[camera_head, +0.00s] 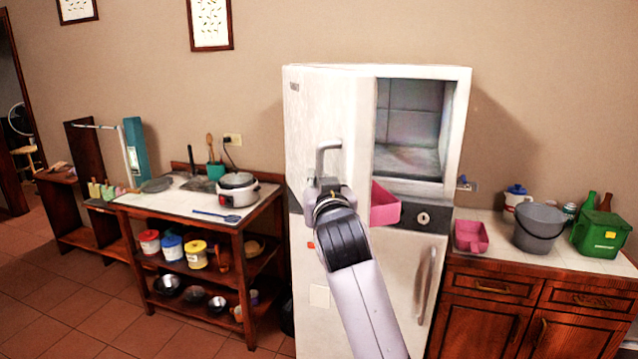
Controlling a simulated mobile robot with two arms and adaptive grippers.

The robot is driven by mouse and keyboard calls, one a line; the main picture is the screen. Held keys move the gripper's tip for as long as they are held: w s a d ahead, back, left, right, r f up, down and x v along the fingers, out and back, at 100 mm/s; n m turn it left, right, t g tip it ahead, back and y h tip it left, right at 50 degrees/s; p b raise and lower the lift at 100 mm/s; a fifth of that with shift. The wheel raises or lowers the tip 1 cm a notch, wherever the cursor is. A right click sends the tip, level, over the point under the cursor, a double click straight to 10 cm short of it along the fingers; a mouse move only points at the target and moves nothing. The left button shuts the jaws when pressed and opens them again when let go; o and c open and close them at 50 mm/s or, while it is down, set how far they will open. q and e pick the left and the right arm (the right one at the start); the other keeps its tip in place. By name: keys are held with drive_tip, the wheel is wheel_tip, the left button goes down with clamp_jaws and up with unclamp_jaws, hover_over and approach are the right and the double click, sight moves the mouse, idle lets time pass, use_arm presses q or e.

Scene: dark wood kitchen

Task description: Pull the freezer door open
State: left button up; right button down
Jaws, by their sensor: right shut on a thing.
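The white freezer door (312,115) is the upper door of the white fridge and stands partly open, swung out toward the left. Behind it the freezer compartment (410,120) shows and looks empty. The grey freezer handle (328,147) is on the door's front. My right gripper (327,188) is at the lower end of this handle and is shut on it; my arm hides the fingertips in part. The lower fridge door (400,280) is shut, with its own handle (425,285). My left gripper is not in view.
A wooden shelf table (240,222) with a rice cooker (237,190) stands left of the fridge. Tiled floor (60,310) is free at front left.

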drive_tip(key=c, duration=2)
unclamp_jaws()
drive_tip(key=shift+r, duration=0.45)
drive_tip(key=shift+c, duration=0.2)
drive_tip(key=o, duration=0.4)
drive_tip(key=shift+w+a+f, duration=0.2)
drive_tip(key=shift+w+f, duration=0.05)
drive_tip(key=shift+f, duration=0.05)
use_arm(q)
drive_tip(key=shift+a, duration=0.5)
use_arm(e)
drive_tip(key=shift+o, duration=0.4)
drive_tip(key=shift+s+d, duration=0.1)
drive_tip(key=shift+s, duration=0.05)
